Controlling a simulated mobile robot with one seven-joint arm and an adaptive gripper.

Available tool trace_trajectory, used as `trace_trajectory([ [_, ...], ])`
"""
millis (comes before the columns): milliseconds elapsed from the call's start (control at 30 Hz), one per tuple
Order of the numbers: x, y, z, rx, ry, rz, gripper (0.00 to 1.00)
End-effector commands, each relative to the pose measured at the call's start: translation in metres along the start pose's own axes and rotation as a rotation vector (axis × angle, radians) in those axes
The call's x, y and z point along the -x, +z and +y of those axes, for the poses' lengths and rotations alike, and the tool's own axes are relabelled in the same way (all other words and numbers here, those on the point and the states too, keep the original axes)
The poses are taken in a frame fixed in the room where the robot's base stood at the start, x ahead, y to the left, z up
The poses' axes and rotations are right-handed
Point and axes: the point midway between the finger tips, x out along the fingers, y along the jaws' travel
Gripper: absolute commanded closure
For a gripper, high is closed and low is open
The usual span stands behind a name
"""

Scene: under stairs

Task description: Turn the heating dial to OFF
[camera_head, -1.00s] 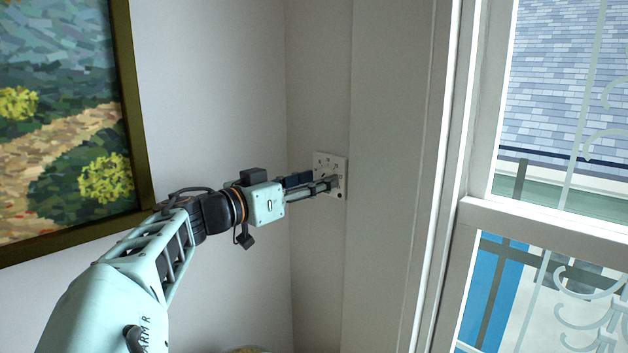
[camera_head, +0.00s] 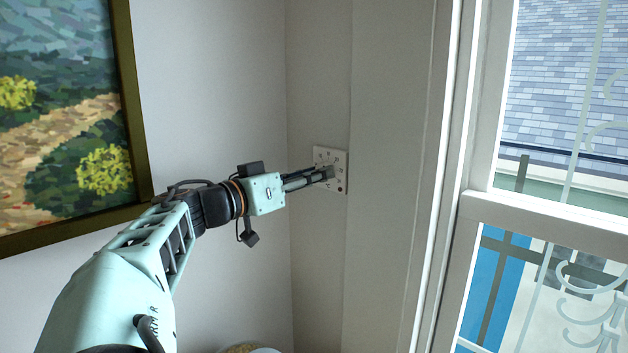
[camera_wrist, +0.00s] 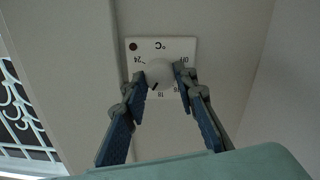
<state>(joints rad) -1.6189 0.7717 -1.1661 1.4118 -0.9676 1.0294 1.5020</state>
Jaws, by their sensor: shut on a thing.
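The heating dial is a round white knob (camera_wrist: 158,71) on a square white plate (camera_wrist: 176,45), upside down in the wrist view. OFF is printed at the plate's upper right there, 24 at the upper left and 18 below the knob. A dark mark on the knob's lower edge points near 18, away from OFF. In the head view the plate (camera_head: 341,159) is on the wall and my gripper hides the knob. My gripper (camera_head: 330,173) is shut on the knob; in the wrist view its fingers (camera_wrist: 160,77) lie on both sides of it.
A framed painting (camera_head: 72,120) hangs on the wall at left. A window with a white frame (camera_head: 540,213) is at right. A round object (camera_head: 250,349) shows at the bottom edge. The wall around the plate is clear.

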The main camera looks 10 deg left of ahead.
Motion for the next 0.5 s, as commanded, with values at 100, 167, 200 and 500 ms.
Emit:
trace_trajectory([
  [100,-0.0002,0.0034,-0.0007,0.098,0.0,0.003,0.98],
  [167,-0.0001,0.0034,-0.0007,0.153,0.0,0.005,0.98],
  [200,-0.0002,0.0031,-0.0007,0.192,0.0,0.007,0.98],
  [500,-0.0002,0.002,-0.0001,0.479,0.001,0.017,0.98],
])
